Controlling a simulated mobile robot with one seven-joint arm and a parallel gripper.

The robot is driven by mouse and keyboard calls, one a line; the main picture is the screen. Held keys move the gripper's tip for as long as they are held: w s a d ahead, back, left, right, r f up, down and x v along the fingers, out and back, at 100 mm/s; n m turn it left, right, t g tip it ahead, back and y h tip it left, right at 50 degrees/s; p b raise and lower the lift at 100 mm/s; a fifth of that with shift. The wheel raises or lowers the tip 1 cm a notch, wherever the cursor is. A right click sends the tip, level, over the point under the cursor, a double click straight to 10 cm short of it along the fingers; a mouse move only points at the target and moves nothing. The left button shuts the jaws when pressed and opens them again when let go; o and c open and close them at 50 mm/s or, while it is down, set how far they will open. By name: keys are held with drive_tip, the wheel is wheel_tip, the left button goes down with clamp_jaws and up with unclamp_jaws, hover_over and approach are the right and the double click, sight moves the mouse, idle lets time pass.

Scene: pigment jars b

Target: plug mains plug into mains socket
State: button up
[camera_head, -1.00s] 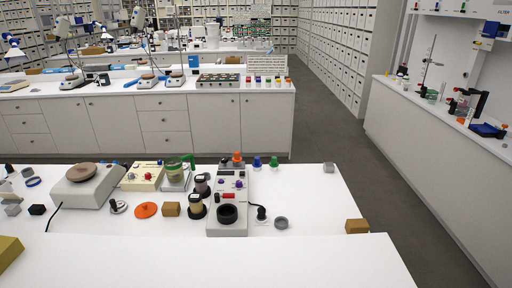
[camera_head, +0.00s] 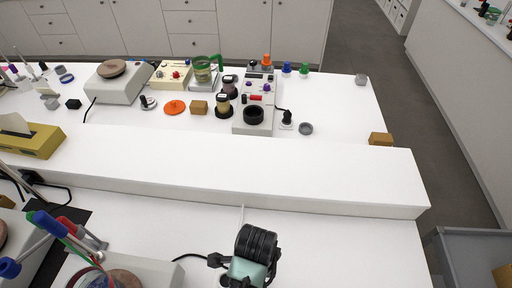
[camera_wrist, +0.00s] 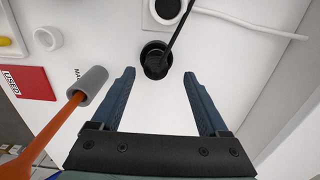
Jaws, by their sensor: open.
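A black mains plug (camera_wrist: 156,66) stands on the white bench in the wrist view, its black cable running up and to the right. Just above it is what looks like the mains socket (camera_wrist: 151,17), a white plate with a round dark recess, partly cut off by the top edge. The plug and socket look apart. My gripper (camera_wrist: 160,78) is open and empty, its two dark blue fingers either side of the plug in the picture; I cannot tell how far above it. In the head view, a black shape (camera_head: 215,260) beside my wrist looks like the plug; my arm hides the socket.
A white cable (camera_wrist: 250,22) runs right from the socket. A grey cylinder (camera_wrist: 87,86) on an orange rod and a red label (camera_wrist: 30,84) lie left. A raised white ledge (camera_head: 300,170) crosses behind my wrist. A yellow tissue box (camera_head: 30,143) stands left. The bench right of my wrist is clear.

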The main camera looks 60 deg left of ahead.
drive_tip(key=shift+s+d+f+p, duration=0.1)
drive_tip(key=shift+f+p, duration=0.2)
drive_tip(key=shift+f, duration=0.95)
drive_tip(key=shift+s+d+f+p, duration=0.1)
drive_tip(key=shift+f+p, duration=0.2)
drive_tip(key=shift+f, duration=0.9)
clamp_jaws()
